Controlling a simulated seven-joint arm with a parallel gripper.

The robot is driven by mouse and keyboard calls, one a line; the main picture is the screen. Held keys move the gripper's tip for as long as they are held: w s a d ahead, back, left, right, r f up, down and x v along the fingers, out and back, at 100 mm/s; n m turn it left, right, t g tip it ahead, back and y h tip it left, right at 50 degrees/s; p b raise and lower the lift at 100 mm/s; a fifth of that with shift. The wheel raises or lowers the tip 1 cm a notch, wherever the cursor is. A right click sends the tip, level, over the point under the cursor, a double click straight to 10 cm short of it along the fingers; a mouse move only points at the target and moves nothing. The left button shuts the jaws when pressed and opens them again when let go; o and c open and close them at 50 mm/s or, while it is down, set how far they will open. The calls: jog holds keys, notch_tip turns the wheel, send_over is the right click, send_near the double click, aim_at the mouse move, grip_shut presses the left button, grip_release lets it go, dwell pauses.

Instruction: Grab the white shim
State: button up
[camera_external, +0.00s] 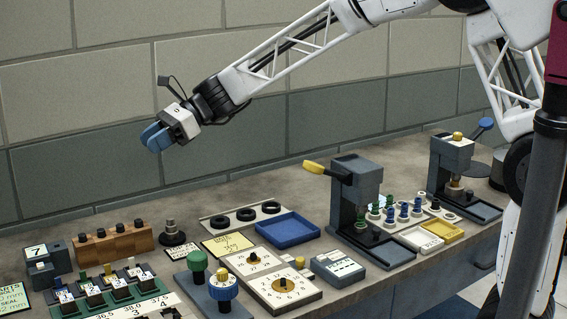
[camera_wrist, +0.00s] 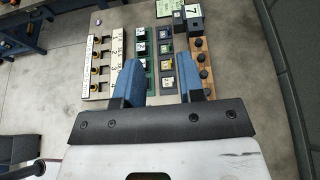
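My gripper (camera_external: 155,137) is raised in the air above the back left of the bench, near the wall. In the wrist view its two blue fingers (camera_wrist: 160,85) are apart, with nothing between them. Below it, a green rack (camera_external: 150,296) holds dark blocks with white number labels and small coloured pieces standing behind them. A small whitish upright piece (camera_external: 131,262) at the right end of that row may be the white shim; it is too small to tell. The rack also shows in the wrist view (camera_wrist: 152,66), partly hidden by a finger.
A wooden block with dark knobs (camera_external: 118,246) stands behind the rack. A grey block marked 7 (camera_external: 37,252) is at left. Green and blue knobs, dial boards, a blue tray (camera_external: 288,229) and two dark presses (camera_external: 352,190) fill the bench rightward. The air around my gripper is clear.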

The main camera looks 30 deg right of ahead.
send_near(136, 268)
jog(key=shift+w+a+r, duration=0.2)
jog(key=shift+a+r, duration=0.7)
jog(key=shift+r, duration=0.15)
jog(key=shift+a, duration=0.1)
jog(key=shift+x, duration=1.2)
jog(key=shift+a, duration=0.1)
jog(key=shift+x, duration=2.5)
grip_shut()
